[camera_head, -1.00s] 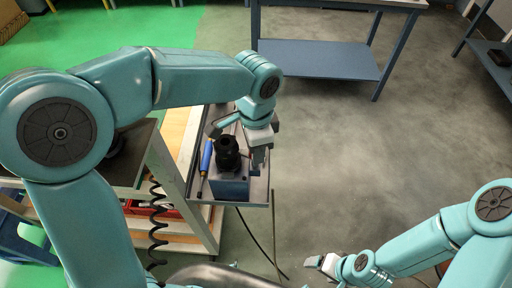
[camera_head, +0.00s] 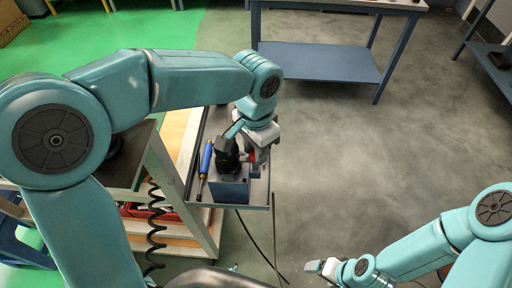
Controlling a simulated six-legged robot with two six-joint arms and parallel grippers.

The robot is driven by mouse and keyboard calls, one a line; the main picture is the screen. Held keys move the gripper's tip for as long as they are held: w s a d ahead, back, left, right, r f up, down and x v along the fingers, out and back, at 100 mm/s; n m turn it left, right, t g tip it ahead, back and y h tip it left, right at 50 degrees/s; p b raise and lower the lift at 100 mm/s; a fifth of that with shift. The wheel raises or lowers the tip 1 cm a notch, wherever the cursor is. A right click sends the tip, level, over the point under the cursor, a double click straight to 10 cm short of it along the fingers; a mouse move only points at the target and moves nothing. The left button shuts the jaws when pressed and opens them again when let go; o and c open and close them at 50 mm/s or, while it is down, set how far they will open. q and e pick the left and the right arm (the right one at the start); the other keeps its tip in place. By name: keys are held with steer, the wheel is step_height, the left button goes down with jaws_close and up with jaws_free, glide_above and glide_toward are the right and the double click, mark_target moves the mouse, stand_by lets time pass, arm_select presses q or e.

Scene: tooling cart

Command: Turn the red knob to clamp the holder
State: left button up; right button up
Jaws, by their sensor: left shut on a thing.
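The red knob (camera_head: 252,155) shows only as a small red patch at the right side of the black holder (camera_head: 227,158). My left gripper (camera_head: 254,152) is shut on the knob and hides most of it. The black holder stands upright in a blue-grey block (camera_head: 230,191) on the cart's side tray (camera_head: 258,198). My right gripper (camera_head: 318,266) hangs over the floor at the lower right, away from the cart; its jaws are too small to read.
A blue-handled screwdriver (camera_head: 205,160) lies on the tray left of the block. A black coiled cable (camera_head: 155,225) hangs at the cart's side. A blue workbench (camera_head: 318,60) stands at the back. The floor right of the cart is clear.

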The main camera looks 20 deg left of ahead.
arm_select(q)
steer(key=shift+s+f, duration=0.1)
steer(key=o, duration=1.1)
steer(key=shift+c, duration=0.2)
steer(key=shift+r, duration=0.3)
step_height(320, 180, up, 16)
steer(key=p, duration=0.1)
steer(key=shift+f, duration=0.1)
